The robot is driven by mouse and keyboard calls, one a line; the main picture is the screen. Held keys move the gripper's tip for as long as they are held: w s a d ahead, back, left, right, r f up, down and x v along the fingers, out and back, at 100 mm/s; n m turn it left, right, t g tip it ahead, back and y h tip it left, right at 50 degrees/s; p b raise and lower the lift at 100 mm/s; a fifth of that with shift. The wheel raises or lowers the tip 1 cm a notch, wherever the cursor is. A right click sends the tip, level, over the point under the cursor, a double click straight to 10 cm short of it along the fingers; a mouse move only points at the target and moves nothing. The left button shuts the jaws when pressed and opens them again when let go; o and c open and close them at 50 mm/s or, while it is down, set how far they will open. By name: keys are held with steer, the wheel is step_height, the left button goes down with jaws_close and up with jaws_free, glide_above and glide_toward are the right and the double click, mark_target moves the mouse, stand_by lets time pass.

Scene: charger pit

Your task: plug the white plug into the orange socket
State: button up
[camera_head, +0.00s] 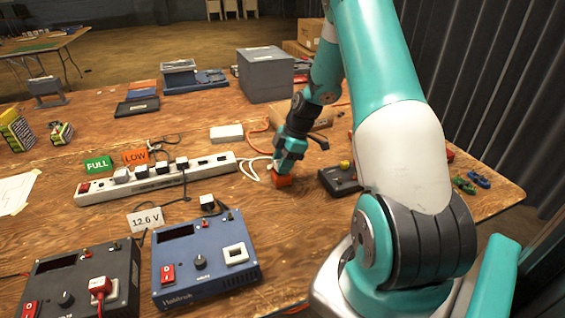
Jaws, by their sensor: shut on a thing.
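My gripper (285,165) points down over the table, right of the power strip, and is shut. An orange socket (282,181), a small orange-red block, sits directly under the fingertips. A white cord (250,168) loops on the table and runs up to the fingers, so the white plug appears to be between them. The plug itself is hidden by the fingers and the socket. I cannot tell whether the plug is above the socket or in it.
A white power strip (143,186) with several plugs lies to the left. A blue power supply (205,268) and a black one (82,284) stand in front. A dark box (340,180) stands close right of the gripper. A grey box (265,75) stands behind.

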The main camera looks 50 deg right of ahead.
steer(key=shift+f+b, duration=0.3)
steer(key=shift+f, duration=0.1)
stand_by(0.3)
stand_by(0.6)
steer(key=o, duration=1.3)
steer(key=shift+o, duration=0.2)
steer(key=shift+r, duration=0.15)
steer(key=shift+r+p, duration=2.65)
steer(key=shift+r, duration=1)
